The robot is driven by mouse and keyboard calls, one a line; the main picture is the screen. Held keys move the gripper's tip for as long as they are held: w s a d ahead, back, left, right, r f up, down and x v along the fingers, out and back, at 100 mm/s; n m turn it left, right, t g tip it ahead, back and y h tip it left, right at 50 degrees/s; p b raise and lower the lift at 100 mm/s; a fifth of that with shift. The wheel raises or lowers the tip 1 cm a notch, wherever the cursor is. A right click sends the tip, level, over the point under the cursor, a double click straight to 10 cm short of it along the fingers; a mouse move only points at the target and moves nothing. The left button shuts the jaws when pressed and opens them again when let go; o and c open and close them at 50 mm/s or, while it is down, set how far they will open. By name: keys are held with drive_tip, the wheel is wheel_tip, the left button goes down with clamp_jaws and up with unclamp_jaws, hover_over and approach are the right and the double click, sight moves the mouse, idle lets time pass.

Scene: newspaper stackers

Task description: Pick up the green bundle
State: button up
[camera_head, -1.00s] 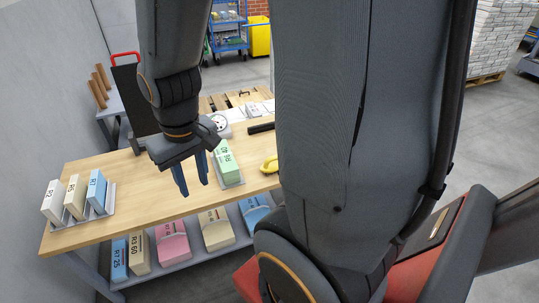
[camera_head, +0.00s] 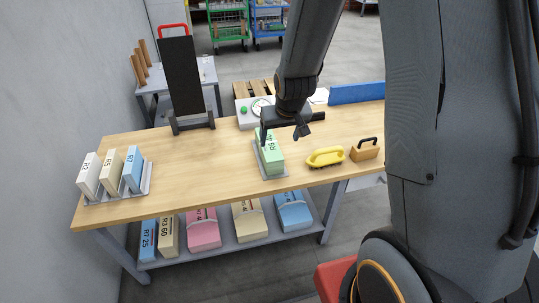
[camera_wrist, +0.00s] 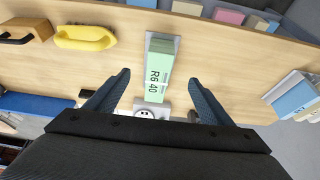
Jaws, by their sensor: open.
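The green bundle (camera_head: 270,155), marked R6 40, stands in a grey holder (camera_head: 262,174) on the wooden table. My gripper (camera_head: 266,140) is over the bundle's far end in the head view, where the arm hides part of it. In the wrist view the green bundle (camera_wrist: 158,72) shows ahead, between the lines of my two open fingers (camera_wrist: 162,80). The fingers are apart from the bundle and hold nothing. The bundle's far end lies towards my palm in that view.
A yellow-handled tool (camera_head: 325,157) and a wooden block with a black handle (camera_head: 365,150) lie right of the bundle. White, cream and blue bundles (camera_head: 133,170) stand at the table's left end. A black upright board (camera_head: 182,75) stands behind. Table between is clear.

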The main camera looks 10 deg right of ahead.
sight(269, 148)
drive_tip(key=w+f+t+b, duration=0.1)
drive_tip(key=w+f, duration=0.4)
drive_tip(key=w+f+t+b, duration=0.1)
drive_tip(key=w+f, duration=0.4)
drive_tip(key=shift+w+f+b, duration=0.15)
drive_tip(key=shift+f+b, duration=0.2)
drive_tip(key=shift+f, duration=0.05)
drive_tip(key=shift+p+x, duration=0.65)
drive_tip(key=shift+x, duration=3.35)
clamp_jaws()
drive_tip(key=shift+r, duration=0.1)
